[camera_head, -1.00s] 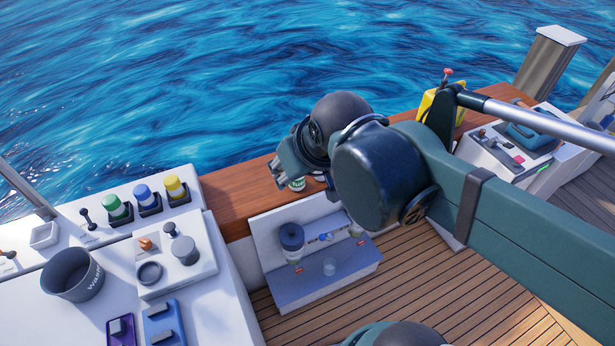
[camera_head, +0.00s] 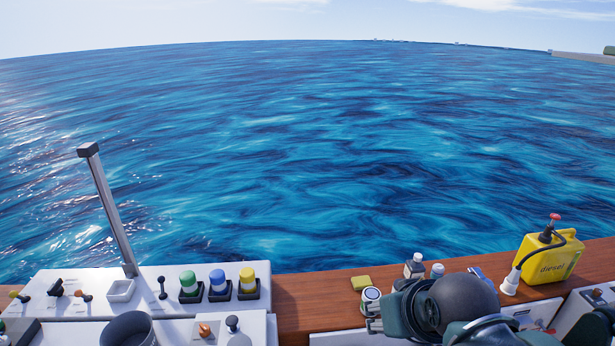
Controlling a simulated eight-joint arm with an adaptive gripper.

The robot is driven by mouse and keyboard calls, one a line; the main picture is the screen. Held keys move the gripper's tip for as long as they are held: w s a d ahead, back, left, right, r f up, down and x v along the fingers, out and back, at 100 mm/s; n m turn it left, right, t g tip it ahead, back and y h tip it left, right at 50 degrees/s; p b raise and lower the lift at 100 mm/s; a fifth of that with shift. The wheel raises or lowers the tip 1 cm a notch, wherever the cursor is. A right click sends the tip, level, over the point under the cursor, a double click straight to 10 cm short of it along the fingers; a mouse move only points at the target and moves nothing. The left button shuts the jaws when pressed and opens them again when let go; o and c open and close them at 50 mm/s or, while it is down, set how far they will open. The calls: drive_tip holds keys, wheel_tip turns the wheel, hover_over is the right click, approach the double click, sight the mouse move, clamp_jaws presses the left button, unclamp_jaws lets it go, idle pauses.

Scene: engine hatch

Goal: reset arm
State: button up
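My gripper (camera_head: 374,312) is at the bottom, right of centre, at the left end of my dark green arm. It is in front of the wooden ledge, close to a small white round container (camera_head: 371,295). Its fingers are small and partly hidden by my wrist, so I cannot tell whether they are open or shut. I see nothing clearly held in it. Most of my arm is below the picture's lower edge.
Bottles (camera_head: 414,266) and a yellow sponge (camera_head: 360,283) are on the wooden ledge (camera_head: 300,293). A yellow diesel can (camera_head: 549,258) stands at the right. Open water lies beyond.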

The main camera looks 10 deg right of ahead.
wheel_tip(320, 180, down, 8)
drive_tip(key=b, duration=0.7)
drive_tip(key=shift+f+b, duration=0.15)
drive_tip(key=shift+b, duration=0.2)
idle(0.6)
